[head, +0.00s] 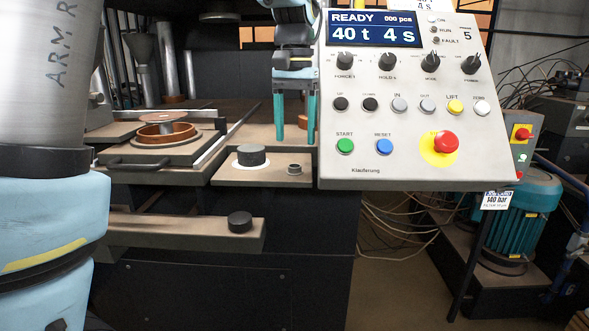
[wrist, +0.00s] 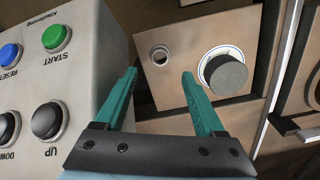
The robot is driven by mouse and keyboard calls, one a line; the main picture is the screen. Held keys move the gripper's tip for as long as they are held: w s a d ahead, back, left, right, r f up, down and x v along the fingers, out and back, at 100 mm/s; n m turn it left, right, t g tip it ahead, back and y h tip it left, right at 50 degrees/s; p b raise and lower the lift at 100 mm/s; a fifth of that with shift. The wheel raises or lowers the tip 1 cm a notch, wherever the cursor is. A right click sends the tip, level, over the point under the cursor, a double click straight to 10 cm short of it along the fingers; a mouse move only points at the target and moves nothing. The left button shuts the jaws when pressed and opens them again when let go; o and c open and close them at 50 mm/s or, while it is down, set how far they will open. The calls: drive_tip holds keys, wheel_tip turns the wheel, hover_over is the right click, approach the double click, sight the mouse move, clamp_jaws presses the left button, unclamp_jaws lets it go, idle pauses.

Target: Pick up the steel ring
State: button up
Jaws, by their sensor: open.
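The steel ring (head: 295,169) is a small grey ring lying on the brown ledge of the machine, just right of a dark round disc stack. It also shows in the wrist view (wrist: 160,55), with a dark hole in its middle. My gripper (head: 295,141) is open and empty, pointing down above the ring, with its two teal fingers apart. In the wrist view my gripper (wrist: 160,73) has the ring lying beyond the fingertips, roughly between them. The fingers appear not to touch the ring.
The dark disc stack (head: 251,155) stands on a white round close left of the ring. The control panel (head: 400,110) with buttons rises close to my gripper's right. A press plate with an orange-brown ring (head: 166,133) is at left. A black knob (head: 240,222) sits on a lower bar.

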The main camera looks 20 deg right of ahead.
sight(295, 165)
wheel_tip(295, 165, down, 6)
drive_tip(key=shift+f+p, duration=0.15)
drive_tip(key=shift+p, duration=0.15)
drive_tip(key=shift+c, duration=0.2)
clamp_jaws()
idle(0.3)
